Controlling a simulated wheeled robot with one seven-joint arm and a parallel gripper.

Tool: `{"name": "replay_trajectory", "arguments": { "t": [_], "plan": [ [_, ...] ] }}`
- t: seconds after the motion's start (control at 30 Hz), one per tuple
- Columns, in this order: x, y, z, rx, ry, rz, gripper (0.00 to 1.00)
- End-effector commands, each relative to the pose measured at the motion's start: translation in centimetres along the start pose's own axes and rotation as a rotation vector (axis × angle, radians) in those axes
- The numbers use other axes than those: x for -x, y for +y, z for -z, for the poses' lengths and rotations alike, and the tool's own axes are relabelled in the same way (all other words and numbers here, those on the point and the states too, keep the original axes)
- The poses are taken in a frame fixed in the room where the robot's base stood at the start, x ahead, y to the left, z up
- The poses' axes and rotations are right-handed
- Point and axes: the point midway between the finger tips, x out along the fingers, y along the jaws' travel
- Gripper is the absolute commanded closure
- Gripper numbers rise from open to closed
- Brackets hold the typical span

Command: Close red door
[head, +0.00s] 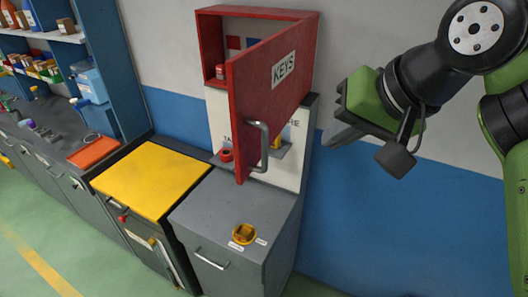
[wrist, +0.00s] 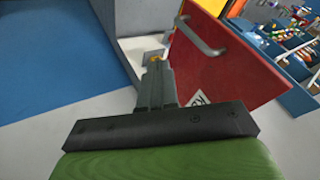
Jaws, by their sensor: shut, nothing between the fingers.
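The red door (head: 272,90) of the red key cabinet (head: 259,13) stands open, swung out toward the front, with a "KEYS" label and a grey handle (head: 259,146) at its lower corner. Part of the cabinet's inside shows to the left of the door. My gripper (head: 328,140) is shut and empty, to the right of the door and apart from it.
Red items sit in and below the key cabinet. The blue wall at right is clear.

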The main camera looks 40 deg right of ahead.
Motion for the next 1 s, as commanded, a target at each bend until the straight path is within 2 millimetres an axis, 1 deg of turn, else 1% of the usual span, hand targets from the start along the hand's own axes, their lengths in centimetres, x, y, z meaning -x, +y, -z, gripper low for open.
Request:
{"name": "replay_trajectory", "arguments": {
  "t": [0.07, 0.17, 0.4, 0.53, 0.6, 0.73, 0.83, 1.0],
  "plan": [
    [-0.8, 0.1, -0.1, -0.003, -0.002, -0.003, 1.00],
    [-2.6, 0.2, -0.2, -0.003, -0.005, -0.004, 1.00],
    [-8.1, 0.3, -0.3, -0.003, -0.005, -0.003, 1.00],
    [-10.9, 0.2, -0.3, -0.003, -0.004, -0.002, 1.00],
    [-11.1, -1.3, -0.2, 0.003, -0.003, 0.000, 1.00],
    [-11.8, -2.9, -0.1, 0.000, -0.002, 0.000, 1.00],
    [-12.0, -3.4, -0.1, 0.000, -0.001, 0.001, 1.00],
    [-12.1, -3.5, -0.1, 0.000, -0.001, 0.001, 1.00]
  ]
}}
